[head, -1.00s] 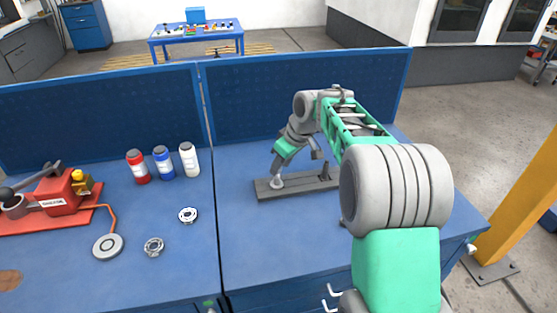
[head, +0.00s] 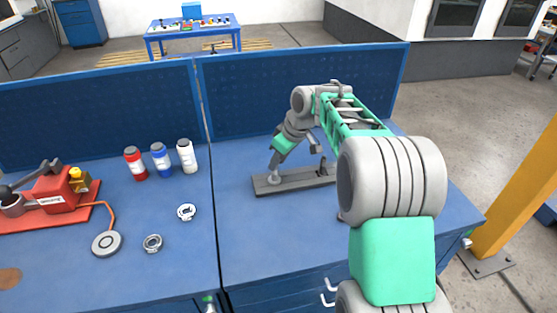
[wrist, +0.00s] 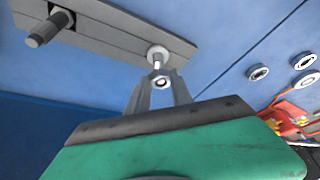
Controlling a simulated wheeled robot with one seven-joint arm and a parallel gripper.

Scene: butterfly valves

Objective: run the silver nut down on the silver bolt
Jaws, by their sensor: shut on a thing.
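My gripper (wrist: 161,84) points at the grey bar (wrist: 110,30) on the bench. Its fingertips are shut on the silver nut (wrist: 162,82), a small ring. The silver bolt (wrist: 157,62) stands up from a round pale collar near the bar's end. The nut is in line with the bolt at its free end; I cannot tell how far it is threaded on. In the head view my gripper (head: 274,174) is over the left end of the bar (head: 305,181), and the nut and bolt are too small to make out there.
A dark bolt with a dark block (wrist: 50,28) stands farther along the bar. Two loose rings (head: 187,212) (head: 152,243), several bottles (head: 162,160) and a red device (head: 55,196) are to the left. A blue panel (head: 300,88) closes the bench's back.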

